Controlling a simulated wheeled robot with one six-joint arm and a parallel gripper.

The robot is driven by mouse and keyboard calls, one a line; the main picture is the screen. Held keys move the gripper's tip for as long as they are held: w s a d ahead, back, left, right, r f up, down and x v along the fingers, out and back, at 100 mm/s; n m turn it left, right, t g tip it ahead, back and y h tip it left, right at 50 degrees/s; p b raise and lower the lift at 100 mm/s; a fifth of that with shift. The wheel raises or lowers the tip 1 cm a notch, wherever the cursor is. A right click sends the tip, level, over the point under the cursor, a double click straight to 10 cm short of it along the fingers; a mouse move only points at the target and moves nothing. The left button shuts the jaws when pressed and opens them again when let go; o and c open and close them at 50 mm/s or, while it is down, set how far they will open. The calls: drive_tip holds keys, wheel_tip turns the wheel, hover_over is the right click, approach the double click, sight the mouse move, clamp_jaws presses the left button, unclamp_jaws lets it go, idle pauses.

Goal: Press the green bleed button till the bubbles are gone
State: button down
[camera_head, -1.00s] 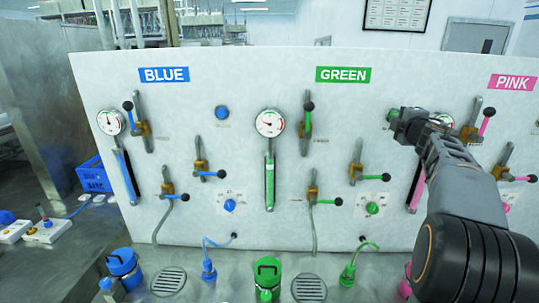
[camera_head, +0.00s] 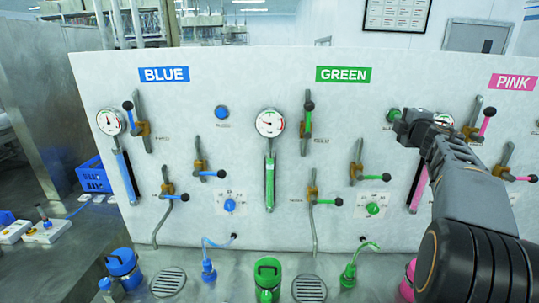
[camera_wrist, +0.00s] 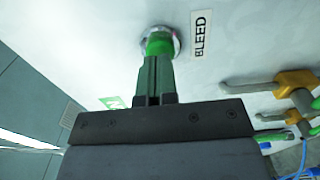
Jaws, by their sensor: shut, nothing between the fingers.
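The green bleed button (camera_wrist: 158,43) sits in a round metal collar on the white panel, beside a label reading BLEED (camera_wrist: 201,33). In the head view the button (camera_head: 393,115) shows just left of my gripper (camera_head: 403,120). My gripper's shut fingers also show in the wrist view (camera_wrist: 153,62), with their tips at the button, seemingly touching it. How far the button is pushed in cannot be told. The green sight tube (camera_head: 270,180) hangs under the green gauge (camera_head: 270,123); bubbles in it are too small to make out.
A green-handled valve (camera_head: 308,118) and lower green-handled levers (camera_head: 357,174) stick out left of my arm. A green dosing knob (camera_head: 373,208) sits below. Blue (camera_head: 164,74) and pink (camera_head: 512,82) sections flank the green one. Bottles and drains (camera_head: 309,287) line the counter.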

drive_tip(key=shift+w, duration=0.15)
drive_tip(key=shift+w+d, duration=0.1)
drive_tip(key=shift+w, duration=0.6)
drive_tip(key=shift+s, duration=0.9)
drive_tip(key=s+a+b, duration=0.1)
drive_tip(key=s, duration=0.7)
drive_tip(key=shift+a, duration=0.15)
